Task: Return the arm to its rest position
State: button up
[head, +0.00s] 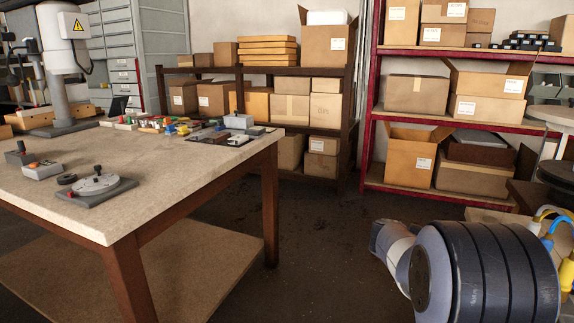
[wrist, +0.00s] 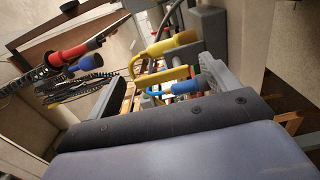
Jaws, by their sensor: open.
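My arm (head: 480,262) shows at the lower right of the head view as a thick dark ribbed joint with a paler link to its left. My gripper does not show in that view. In the wrist view my gripper (wrist: 158,78) spans the middle, with a grey finger on each side and a gap between them. It is open. Tools with yellow handles (wrist: 168,47) and a blue handle (wrist: 178,88) show beyond and between the fingers. I see nothing held; I cannot tell how far off these tools are.
A workbench (head: 185,178) with small fixtures and coloured parts stands at left. A red-framed shelf (head: 455,122) and a dark shelf (head: 290,70) hold cartons behind. Yellow and blue curved items (head: 548,222) are close to my arm at right. Floor (head: 320,235) between bench and arm is clear.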

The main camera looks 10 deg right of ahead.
jog(key=shift+s+d, duration=0.15)
jog(key=shift+d, duration=0.2)
dwell(0.3)
jog(key=p+v, duration=0.2)
jog(key=v, duration=0.9)
jog(key=b+x, duration=0.2)
jog(key=x, duration=0.9)
jog(key=shift+w+a+f+n+p, duration=0.1)
jog(key=shift+w+f+n+p, duration=0.3)
jog(key=shift+n+p, duration=1.95)
jog(key=shift+w+a+f+n+p, duration=0.1)
jog(key=shift+w+n+p, duration=0.8)
jog(key=shift+n, duration=2.8)
jog(key=shift+w+a+f+n+p, duration=0.15)
jog(key=shift+w+n+p, duration=0.25)
jog(key=shift+n+p, duration=2)
